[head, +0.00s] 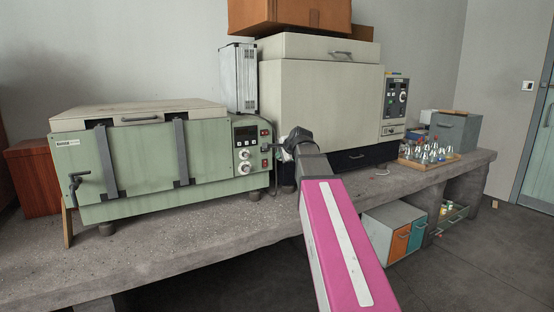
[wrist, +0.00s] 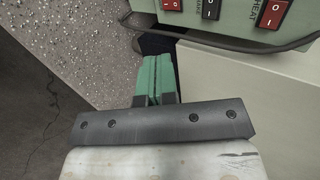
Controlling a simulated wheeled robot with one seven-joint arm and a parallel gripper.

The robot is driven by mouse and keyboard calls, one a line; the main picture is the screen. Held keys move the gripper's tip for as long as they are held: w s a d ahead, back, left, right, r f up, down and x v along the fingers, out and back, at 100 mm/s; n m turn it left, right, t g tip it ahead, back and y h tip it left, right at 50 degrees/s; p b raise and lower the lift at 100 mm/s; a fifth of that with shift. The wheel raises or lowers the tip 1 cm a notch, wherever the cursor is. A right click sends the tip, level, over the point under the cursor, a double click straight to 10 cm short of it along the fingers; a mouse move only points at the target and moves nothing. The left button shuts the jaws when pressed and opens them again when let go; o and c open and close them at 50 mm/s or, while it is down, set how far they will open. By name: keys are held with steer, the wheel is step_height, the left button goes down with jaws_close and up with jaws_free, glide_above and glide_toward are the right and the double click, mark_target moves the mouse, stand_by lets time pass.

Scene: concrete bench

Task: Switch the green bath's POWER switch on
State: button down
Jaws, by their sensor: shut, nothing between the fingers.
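The green bath (head: 140,158) stands on the left of the bench, with its control panel (head: 244,146) at its right end. A column of small switches (head: 265,147) runs down the panel's right edge. In the wrist view, a red switch (wrist: 171,4), a black switch (wrist: 210,9) and a red switch marked HEAT (wrist: 272,13) show at the top edge. No POWER label is readable, and I cannot tell the switch positions. My gripper (wrist: 156,65) is shut and empty, its green fingers apart from the switches. In the head view it is just right of the panel, partly hidden by my wrist.
A dark rail (wrist: 225,43) curves along the panel edge between my fingers and the switches. A large cream oven (head: 320,95) stands close on the right. A tray of glass flasks (head: 430,157) is farther right. The bench front (head: 185,232) is clear.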

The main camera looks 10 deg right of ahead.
mark_target(265, 162)
steer(key=shift+s+f, duration=0.2)
steer(key=shift+f, duration=0.55)
steer(key=x, duration=0.8)
steer(key=r+x, duration=0.1)
steer(key=x, duration=0.3)
steer(key=shift+w+a, duration=0.1)
steer(key=shift+w, duration=0.4)
steer(key=shift+w+a+f, duration=0.15)
steer(key=shift+w+a, duration=0.15)
steer(key=shift+w, duration=0.35)
steer(key=shift+w, duration=0.2)
steer(key=shift+w+r, duration=0.1)
steer(key=shift+r, duration=0.7)
